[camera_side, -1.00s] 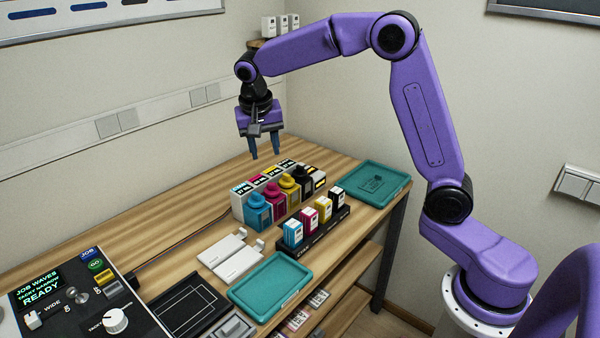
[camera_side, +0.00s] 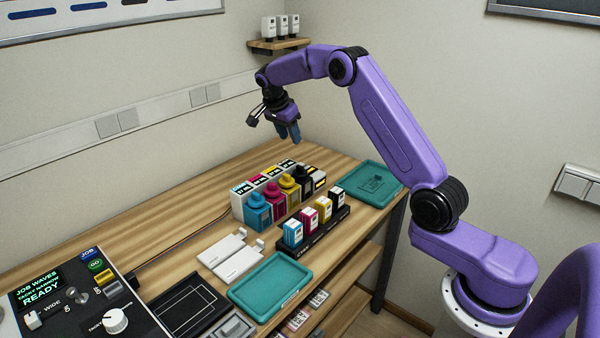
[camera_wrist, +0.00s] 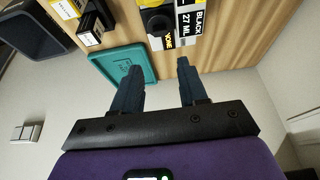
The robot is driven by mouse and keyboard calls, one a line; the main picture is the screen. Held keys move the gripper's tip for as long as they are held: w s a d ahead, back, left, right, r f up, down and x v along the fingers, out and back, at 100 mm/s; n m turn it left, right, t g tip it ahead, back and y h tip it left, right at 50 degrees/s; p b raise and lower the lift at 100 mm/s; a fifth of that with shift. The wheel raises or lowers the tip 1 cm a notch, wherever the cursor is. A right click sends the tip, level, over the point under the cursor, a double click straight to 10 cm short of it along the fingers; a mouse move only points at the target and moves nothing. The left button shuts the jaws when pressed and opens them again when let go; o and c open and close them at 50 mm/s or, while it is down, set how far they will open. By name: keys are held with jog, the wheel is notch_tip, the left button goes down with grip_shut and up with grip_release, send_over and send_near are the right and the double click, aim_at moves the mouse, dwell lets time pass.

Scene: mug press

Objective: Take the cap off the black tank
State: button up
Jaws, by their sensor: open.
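The black tank (camera_side: 305,184) stands at the right end of a row of coloured tanks in the side view, with its black cap (camera_side: 303,171) on top. In the wrist view the black tank (camera_wrist: 158,22) shows at the top edge as a dark shape, partly cut off, beside a label reading BLACK 27 ML (camera_wrist: 190,22). My gripper (camera_side: 289,138) is open and empty, in the air above the black tank and apart from it. Its two fingers (camera_wrist: 158,72) point toward the tank in the wrist view.
Yellow (camera_side: 289,190), magenta (camera_side: 274,200) and cyan (camera_side: 257,212) capped tanks stand left of the black one. Teal trays lie at the right (camera_side: 374,182) and front (camera_side: 270,284).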

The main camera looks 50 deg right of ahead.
send_near(300, 166)
jog(key=x, duration=0.2)
jog(key=shift+d+f, duration=0.2)
jog(key=shift+d, duration=0.1)
jog(key=shift+x, duration=3)
jog(key=shift+a+f, duration=0.1)
jog(key=shift+a, duration=0.15)
grip_shut()
